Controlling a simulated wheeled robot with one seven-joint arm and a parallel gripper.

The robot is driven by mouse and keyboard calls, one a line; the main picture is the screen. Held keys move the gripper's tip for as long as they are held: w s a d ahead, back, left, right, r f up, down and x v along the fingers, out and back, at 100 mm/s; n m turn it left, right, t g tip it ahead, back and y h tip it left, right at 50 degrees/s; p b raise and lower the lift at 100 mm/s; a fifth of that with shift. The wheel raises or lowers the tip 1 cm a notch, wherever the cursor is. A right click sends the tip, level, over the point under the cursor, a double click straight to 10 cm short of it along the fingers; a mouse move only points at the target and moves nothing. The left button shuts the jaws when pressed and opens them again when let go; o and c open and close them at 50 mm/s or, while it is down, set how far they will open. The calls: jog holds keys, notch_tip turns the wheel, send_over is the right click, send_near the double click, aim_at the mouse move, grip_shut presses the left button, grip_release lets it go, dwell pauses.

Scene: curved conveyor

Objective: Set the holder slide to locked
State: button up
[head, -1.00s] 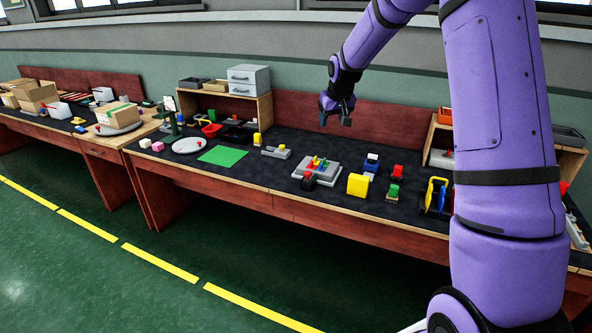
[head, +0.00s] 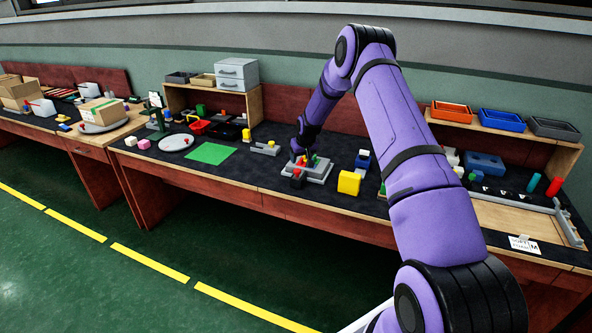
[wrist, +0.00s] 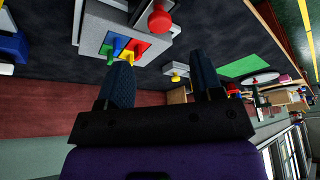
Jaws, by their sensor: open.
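A grey stepped holder (head: 318,179) stands on the dark bench top, with coloured pegs and squares on its upper face. My gripper (head: 303,158) is over the back left of the holder in the head view. In the wrist view my gripper (wrist: 160,62) is open, its two fingers apart with nothing between them. The fingers appear apart from the knob.
A yellow block (head: 349,182) stands right of the holder. A small grey fixture with a yellow piece (head: 272,143) and a green mat (head: 210,153) lie to the left. A shelf with red (head: 452,112) and blue bins (head: 501,120) is at the right.

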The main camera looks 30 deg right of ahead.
aim_at(297, 170)
jog(key=x, duration=0.8)
jog(key=shift+w+f, duration=0.1)
jog(key=shift+f, duration=0.25)
